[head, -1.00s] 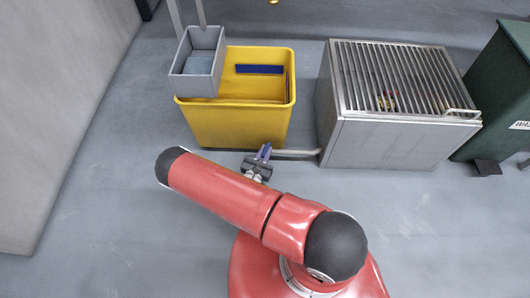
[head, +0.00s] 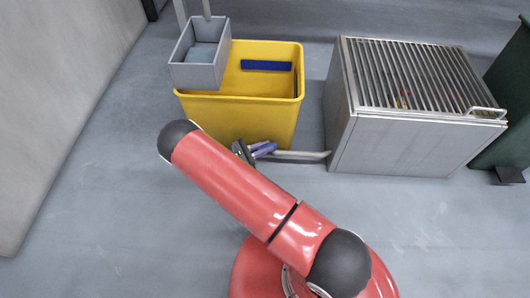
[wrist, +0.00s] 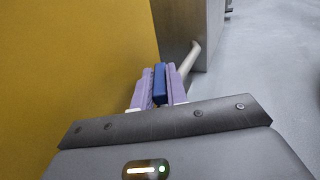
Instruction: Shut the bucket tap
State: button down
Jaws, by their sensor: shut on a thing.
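The yellow bucket (head: 235,112) stands on the floor, with a pale pipe (head: 302,156) running from low on its front right to the metal cabinet. My gripper (head: 264,150) is low in front of the bucket, at the bucket end of this pipe. In the wrist view its two purple fingers (wrist: 159,84) are shut on the blue tap handle (wrist: 159,80), one on each side. The handle lies between the fingers, roughly in line with the pipe (wrist: 188,58) beyond. The tap body is hidden behind the gripper.
A grey box (head: 199,72) sits at the bucket's back left corner, and a blue pad (head: 266,66) shows inside the bucket. The grated metal cabinet (head: 390,145) stands to the right, a dark green bin (head: 508,125) beyond it. The floor in front is clear.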

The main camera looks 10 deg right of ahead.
jog(key=shift+w+m+g, duration=0.2)
jog(key=shift+m+g, duration=0.3)
jog(key=shift+g, duration=0.6)
jog(key=c, duration=1.4)
grip_release()
jog(key=a, duration=0.8)
jog(key=shift+s, duration=0.15)
jog(key=shift+c, duration=0.2)
